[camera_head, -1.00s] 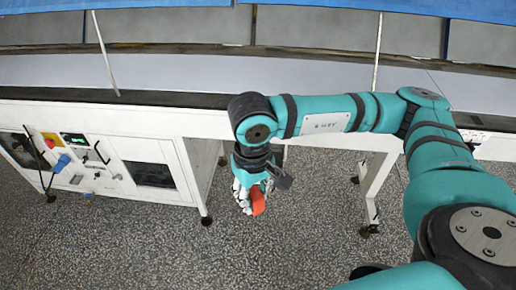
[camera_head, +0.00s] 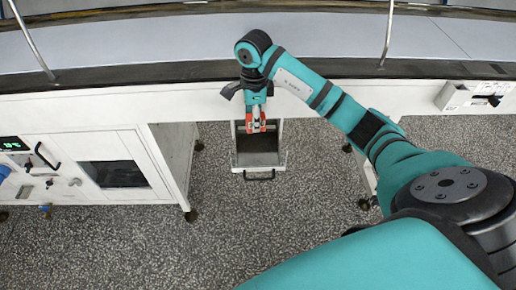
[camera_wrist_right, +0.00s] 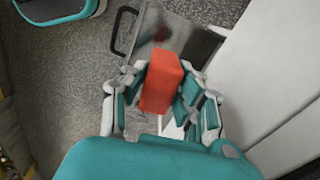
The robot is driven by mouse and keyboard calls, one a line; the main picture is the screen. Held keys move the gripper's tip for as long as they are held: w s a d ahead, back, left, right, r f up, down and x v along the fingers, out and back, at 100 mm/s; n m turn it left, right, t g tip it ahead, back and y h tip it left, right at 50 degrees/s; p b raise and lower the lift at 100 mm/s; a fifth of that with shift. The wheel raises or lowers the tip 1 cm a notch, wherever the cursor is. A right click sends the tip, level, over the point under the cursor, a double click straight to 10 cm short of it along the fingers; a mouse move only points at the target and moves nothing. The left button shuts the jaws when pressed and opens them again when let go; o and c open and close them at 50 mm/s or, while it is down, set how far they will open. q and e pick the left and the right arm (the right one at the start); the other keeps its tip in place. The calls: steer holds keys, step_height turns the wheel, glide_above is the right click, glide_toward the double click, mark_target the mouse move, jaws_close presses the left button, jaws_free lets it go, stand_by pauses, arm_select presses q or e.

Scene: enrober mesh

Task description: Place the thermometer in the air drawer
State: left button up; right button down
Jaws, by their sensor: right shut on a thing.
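The thermometer, an orange-red block-like thing (camera_wrist_right: 161,82), is held between the fingers of my right gripper (camera_head: 256,124). In the right wrist view my right gripper (camera_wrist_right: 162,100) is shut on it, with a finger on each side. An open drawer (camera_head: 258,160) with a dark floor and a front handle is pulled out from under the white machine. In the head view the gripper is over the drawer's rear part. The drawer also shows in the right wrist view (camera_wrist_right: 190,35), beyond the thermometer, with a faint reddish reflection on its floor. My left gripper is out of view.
The white machine frame (camera_head: 190,102) runs across behind the drawer. A cabinet with a dark window (camera_head: 113,174) and controls stands to the left. A small box with a black handle (camera_head: 475,97) is on the frame at right. The speckled floor (camera_head: 315,200) in front is clear.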

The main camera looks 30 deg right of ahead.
steer(key=shift+m, duration=0.7)
steer(key=f, duration=0.2)
steer(key=d+f, duration=0.1)
steer(key=f, duration=0.1)
steer(key=shift+s+f, duration=0.1)
step_height(320, 180, down, 3)
steer(key=shift+f, duration=0.45)
step_height(320, 180, down, 3)
steer(key=shift+f+p, duration=0.15)
steer(key=shift+p, duration=0.2)
steer(key=shift+f, duration=0.15)
steer(key=c, duration=1)
jaws_free()
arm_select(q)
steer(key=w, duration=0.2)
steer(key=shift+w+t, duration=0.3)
